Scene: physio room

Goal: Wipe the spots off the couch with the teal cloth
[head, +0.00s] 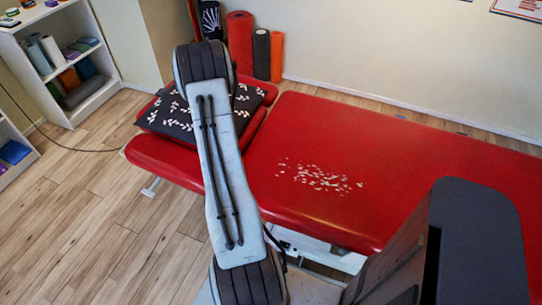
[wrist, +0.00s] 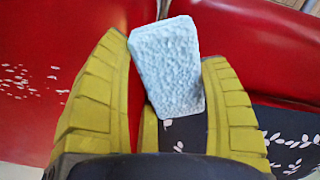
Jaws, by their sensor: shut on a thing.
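The couch (head: 420,170) is red and padded, with a cluster of small white spots (head: 318,178) on its middle section. In the wrist view the couch (wrist: 240,45) fills the background, and some spots (wrist: 18,82) show at the left edge. My gripper (wrist: 165,52) has ribbed yellow fingers shut on a pale teal, rough-textured cloth (wrist: 168,75), which looks like a thick folded pad. The cloth is to the right of the spots in the wrist view. I cannot tell whether it touches the couch. In the head view my arm hides the gripper and cloth.
A dark cushion with white leaf shapes (head: 172,118) lies on the couch's left end; it also shows in the wrist view (wrist: 285,135). Rolled mats (head: 240,42) stand against the wall behind. A white shelf (head: 70,55) stands at the back left. Wooden floor (head: 80,215) is clear at left.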

